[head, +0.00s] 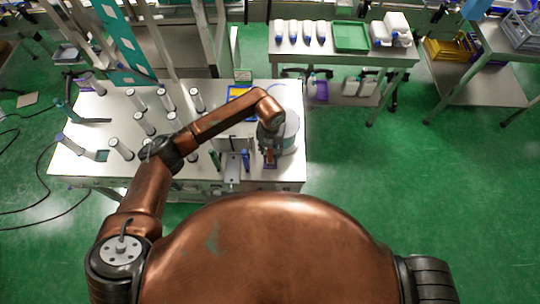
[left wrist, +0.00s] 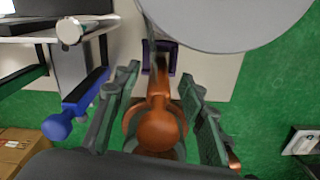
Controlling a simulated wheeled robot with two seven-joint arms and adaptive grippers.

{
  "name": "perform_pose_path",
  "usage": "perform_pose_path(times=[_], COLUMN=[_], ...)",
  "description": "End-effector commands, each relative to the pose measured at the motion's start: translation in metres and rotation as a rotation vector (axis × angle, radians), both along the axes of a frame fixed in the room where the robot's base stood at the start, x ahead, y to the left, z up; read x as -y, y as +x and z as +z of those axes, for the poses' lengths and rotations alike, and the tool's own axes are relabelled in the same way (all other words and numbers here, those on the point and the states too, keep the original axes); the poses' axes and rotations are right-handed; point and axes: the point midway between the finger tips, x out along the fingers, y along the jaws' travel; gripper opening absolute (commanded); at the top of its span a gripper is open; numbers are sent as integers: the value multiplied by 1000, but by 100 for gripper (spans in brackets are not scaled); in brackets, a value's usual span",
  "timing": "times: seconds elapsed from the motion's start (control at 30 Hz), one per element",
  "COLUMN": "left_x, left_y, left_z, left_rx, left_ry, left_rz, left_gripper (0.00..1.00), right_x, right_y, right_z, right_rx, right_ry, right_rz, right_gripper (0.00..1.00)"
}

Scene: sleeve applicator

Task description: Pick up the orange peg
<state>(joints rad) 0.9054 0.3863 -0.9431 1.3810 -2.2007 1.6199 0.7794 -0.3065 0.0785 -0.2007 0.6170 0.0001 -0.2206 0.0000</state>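The orange peg (left wrist: 160,128) is between the two fingers of my left gripper (left wrist: 160,115) in the left wrist view, its round knob facing the camera. The fingers are spread, one on each side of the peg, and I see no clear grip on it. A dark purple frame (left wrist: 172,58) shows at the peg's far end. In the head view my left gripper (head: 269,150) points down at the front right of the white table (head: 195,176) and mostly hides the peg. My right gripper is not in view.
A blue peg (left wrist: 75,105) stands close left of the gripper, also seen in the head view (head: 245,158). A large grey round part (head: 291,132) is just behind the gripper. Several grey-white cylinders (head: 144,124) stand on the table's left half.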

Motion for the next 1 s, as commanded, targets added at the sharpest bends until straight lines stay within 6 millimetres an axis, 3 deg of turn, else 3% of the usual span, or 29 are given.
perform_pose_path(times=[0.13, 0.37, 0.9, 1.0], left_x=[-1, -1, -1, -1], left_y=[0, 0, 0, 0], left_z=[-13, -15, -15, -15], left_rx=[0, 0, 0, 1], left_ry=[-1, 0, -1, -1], left_rz=[2, 2, 2, 2], left_gripper=[38, 38, 2, 0], right_x=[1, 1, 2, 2], right_y=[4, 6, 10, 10], right_z=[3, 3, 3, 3], right_rx=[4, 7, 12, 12], right_ry=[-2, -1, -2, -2], right_rz=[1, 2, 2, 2], right_gripper=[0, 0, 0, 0])
